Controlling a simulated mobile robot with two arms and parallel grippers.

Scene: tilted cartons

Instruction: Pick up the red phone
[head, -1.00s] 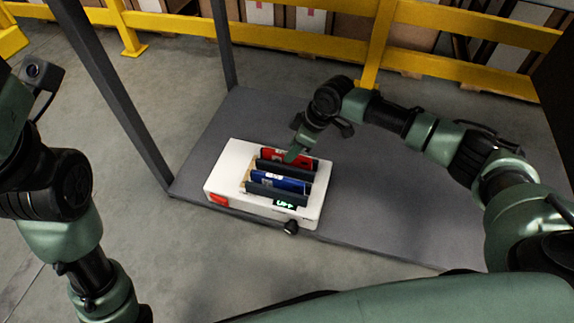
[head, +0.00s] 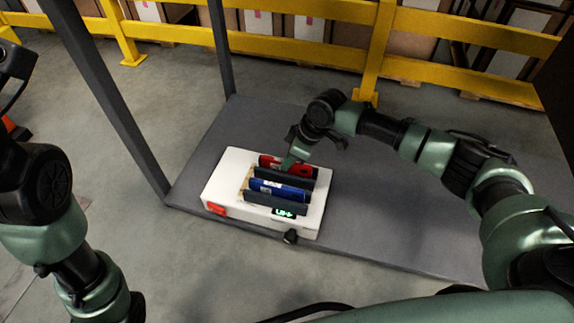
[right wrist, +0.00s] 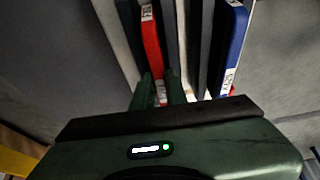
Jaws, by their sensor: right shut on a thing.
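The red phone (head: 270,161) stands in the rear slot of a white box-shaped holder (head: 226,178) with dark dividers. In the right wrist view, the red phone (right wrist: 151,42) rises between dividers, tilted in the picture. My right gripper (head: 289,163) reaches down onto the red phone from behind. Its green fingers (right wrist: 167,88) are shut on the phone's near edge, and the phone is still between the dividers. The fingers hide part of the phone. My left arm shows at the left edge of the head view, but its gripper is out of frame.
A blue phone (head: 280,190) stands in the slot in front, close to the red one. The holder rests on a grey platform (head: 390,220) with clear room to its right. Dark posts (head: 112,100) rise at the left. A yellow rail (head: 450,75) runs behind.

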